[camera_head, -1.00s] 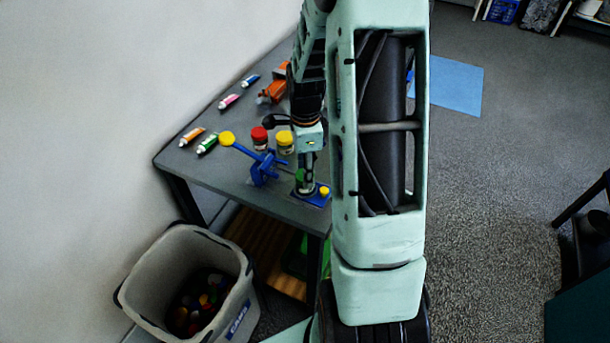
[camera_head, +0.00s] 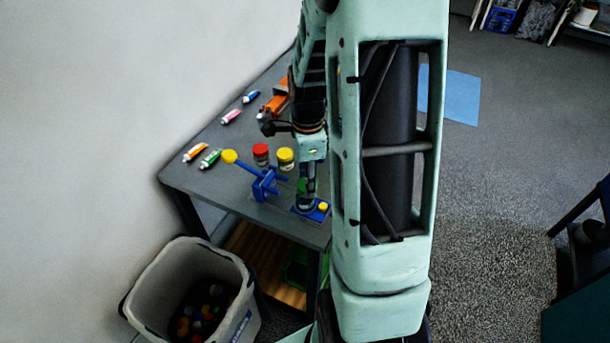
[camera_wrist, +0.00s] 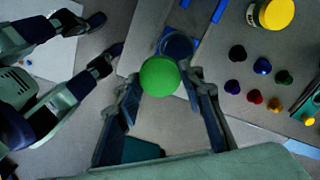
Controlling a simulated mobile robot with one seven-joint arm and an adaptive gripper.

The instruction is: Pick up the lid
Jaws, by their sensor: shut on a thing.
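The lid is a round green cap (camera_wrist: 159,76), seen from above between my gripper's fingers in the wrist view. My gripper (camera_wrist: 163,88) is shut on it, one finger at each side. In the head view my gripper (camera_head: 305,199) points down at the front corner of the table, over a blue base (camera_head: 317,213) with a yellow knob (camera_head: 323,207). A bit of green shows beside the fingers there. A dark blue round holder (camera_wrist: 178,45) shows just beyond the lid in the wrist view. My arm hides part of the table, and what is under the lid is hidden.
A blue clamp-like device (camera_head: 265,186) with a yellow disc stands left of my gripper. Red-lidded (camera_head: 261,154) and yellow-lidded (camera_head: 285,159) jars stand behind. Several paint tubes (camera_head: 210,158) lie along the wall side. A grey bin (camera_head: 165,275) stands below the table.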

